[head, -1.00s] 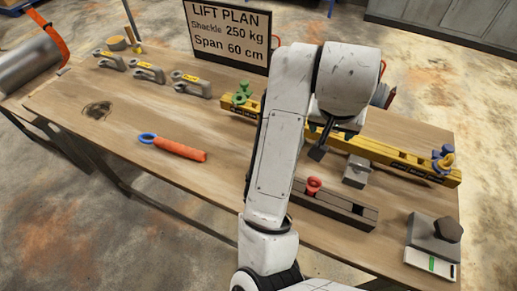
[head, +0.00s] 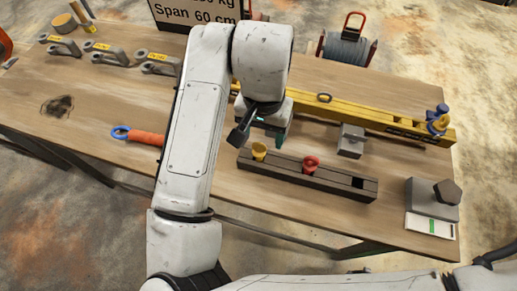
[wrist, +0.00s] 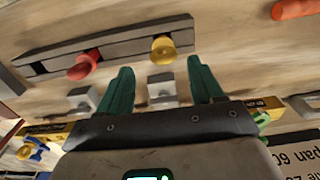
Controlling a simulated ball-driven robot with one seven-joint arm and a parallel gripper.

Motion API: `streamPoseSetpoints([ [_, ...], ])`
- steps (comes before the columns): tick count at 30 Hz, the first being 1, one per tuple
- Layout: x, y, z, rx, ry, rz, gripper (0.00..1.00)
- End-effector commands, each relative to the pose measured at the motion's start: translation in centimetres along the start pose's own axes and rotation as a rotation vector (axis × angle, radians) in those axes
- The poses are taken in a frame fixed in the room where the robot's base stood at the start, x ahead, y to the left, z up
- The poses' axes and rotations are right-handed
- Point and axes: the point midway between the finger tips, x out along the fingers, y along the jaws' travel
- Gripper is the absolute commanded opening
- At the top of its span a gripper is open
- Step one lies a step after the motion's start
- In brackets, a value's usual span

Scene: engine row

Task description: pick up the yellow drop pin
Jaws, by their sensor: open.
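The yellow drop pin (head: 259,151) stands in the left end of a dark slotted rack (head: 335,187) on the wooden bench. In the wrist view the yellow pin (wrist: 163,49) lies ahead of and between my fingertips, apart from them. My gripper (head: 262,132) hangs just above and behind that pin in the head view, and nothing is in it. In the wrist view the green fingers of my gripper (wrist: 160,72) are spread wide. A red pin (head: 311,163) stands in the same rack, right of the yellow one; it also shows in the wrist view (wrist: 84,65).
A yellow beam (head: 375,120) lies behind the rack, with a grey block (head: 351,140) between them. Blue pins (head: 437,113) stand at its right end. A grey block with a dark knob (head: 432,200) is at right. An orange-handled tool (head: 146,138) and several shackles (head: 107,55) lie left.

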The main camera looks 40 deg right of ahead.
Motion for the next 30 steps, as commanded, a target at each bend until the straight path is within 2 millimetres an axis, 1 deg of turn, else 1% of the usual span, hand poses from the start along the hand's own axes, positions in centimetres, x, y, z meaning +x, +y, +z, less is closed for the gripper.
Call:
streamPoseSetpoints([
  [4, 1.2, -0.3, 0.3, -0.005, -0.002, 0.001, 0.66],
  [9, 3.7, -0.6, 0.6, -0.003, 0.0, 0.002, 0.66],
  [12, 4.7, -0.7, 0.6, -0.002, 0.0, 0.001, 0.66],
  [15, 5.2, -0.7, 0.6, -0.002, 0.001, 0.0, 0.66],
  [21, 5.3, -0.7, 0.6, -0.002, 0.002, -0.001, 0.66],
  [23, 5.3, -0.7, 0.6, -0.001, 0.002, -0.001, 0.61],
  [30, 5.2, -0.7, 0.6, -0.001, 0.002, -0.001, 0.38],
])
